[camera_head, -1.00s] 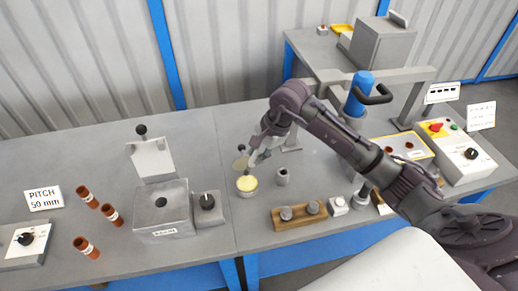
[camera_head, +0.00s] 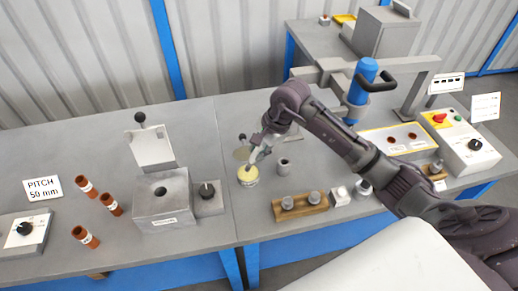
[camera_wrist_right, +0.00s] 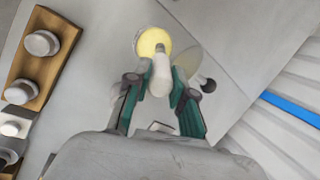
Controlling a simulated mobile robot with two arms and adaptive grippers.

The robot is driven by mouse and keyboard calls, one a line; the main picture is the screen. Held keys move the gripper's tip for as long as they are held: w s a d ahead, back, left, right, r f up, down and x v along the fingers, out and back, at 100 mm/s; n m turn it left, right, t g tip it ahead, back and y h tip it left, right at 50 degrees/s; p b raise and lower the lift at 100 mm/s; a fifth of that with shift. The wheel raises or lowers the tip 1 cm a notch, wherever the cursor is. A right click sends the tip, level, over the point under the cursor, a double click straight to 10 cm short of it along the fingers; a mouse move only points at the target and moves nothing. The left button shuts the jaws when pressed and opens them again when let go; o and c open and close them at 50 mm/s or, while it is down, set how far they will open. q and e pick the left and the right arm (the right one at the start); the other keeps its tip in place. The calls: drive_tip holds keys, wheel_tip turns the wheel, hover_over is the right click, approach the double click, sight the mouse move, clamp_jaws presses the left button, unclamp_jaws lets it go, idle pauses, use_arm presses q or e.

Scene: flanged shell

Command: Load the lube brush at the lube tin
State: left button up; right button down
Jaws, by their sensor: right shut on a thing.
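The lube tin (camera_head: 248,176) is a small round tin with a yellow top surface, standing on the bench left of centre in the head view. In the right wrist view the yellow lube (camera_wrist_right: 152,40) shows as a disc just ahead of the fingers. My right gripper (camera_head: 256,157) is at the tin, reaching in from the right. In the wrist view its green-sided fingers (camera_wrist_right: 161,82) are shut on the lube brush (camera_wrist_right: 161,72), a pale, rounded piece. The brush's far end overlaps the yellow disc; I cannot tell how deep it sits. My left gripper is not in view.
A tan round lid (camera_head: 242,153) stands behind the tin. A grey cup (camera_head: 284,165) and a wooden block (camera_head: 300,207) with two metal pieces are to the right. A grey box (camera_head: 163,202) with a raised lid and several brown tubes (camera_head: 86,187) are to the left.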

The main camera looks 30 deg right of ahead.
drive_tip(key=shift+f+b, duration=0.6)
drive_tip(key=shift+f, duration=0.05)
idle(0.4)
drive_tip(key=shift+s+f+b, duration=0.1)
drive_tip(key=shift+b, duration=0.2)
idle(1.6)
drive_tip(key=shift+r+p, duration=0.5)
drive_tip(key=shift+r, duration=0.3)
drive_tip(key=shift+r+p, duration=1.3)
drive_tip(key=shift+r, duration=1.5)
